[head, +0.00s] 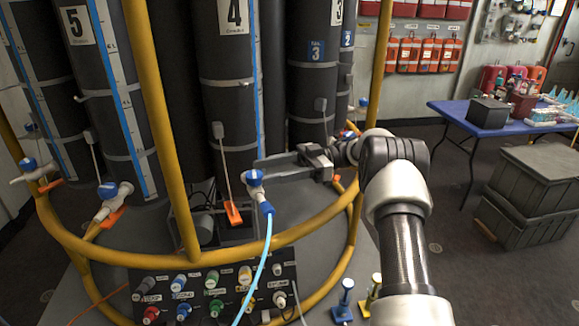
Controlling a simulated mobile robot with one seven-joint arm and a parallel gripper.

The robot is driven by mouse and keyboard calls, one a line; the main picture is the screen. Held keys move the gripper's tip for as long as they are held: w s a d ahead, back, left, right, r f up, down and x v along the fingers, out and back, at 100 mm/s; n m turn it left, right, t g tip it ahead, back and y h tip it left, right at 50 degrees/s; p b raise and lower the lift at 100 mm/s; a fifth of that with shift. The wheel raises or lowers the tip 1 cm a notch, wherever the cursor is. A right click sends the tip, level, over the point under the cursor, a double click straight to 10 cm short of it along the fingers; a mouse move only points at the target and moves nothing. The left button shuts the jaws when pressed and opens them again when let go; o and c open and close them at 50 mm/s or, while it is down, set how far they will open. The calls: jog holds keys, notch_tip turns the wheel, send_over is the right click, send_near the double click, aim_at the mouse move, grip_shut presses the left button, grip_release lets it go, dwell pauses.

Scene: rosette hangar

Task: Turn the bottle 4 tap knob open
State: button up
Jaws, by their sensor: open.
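Bottle 4 (224,90) is a tall dark cylinder with a white "4" label, standing upright inside the yellow rail. Its tap knob (254,177) is blue and white and sits at the bottle's lower front. A blue connector and a light blue hose (263,262) hang below the tap. My gripper (265,171) reaches in from the right with its jaws apart, and its fingertips are at the knob's right side. I cannot tell whether the fingers touch the knob or straddle it.
The yellow rail (190,252) curves around the bottles in front of the tap. Bottle 5 (105,95) stands left, bottle 3 (313,75) right. A connector panel (216,290) sits below. A blue table (455,118) and grey crates (540,185) stand right, with open floor between.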

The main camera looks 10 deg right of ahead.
jog(key=v, duration=0.7)
jog(key=shift+d, duration=0.4)
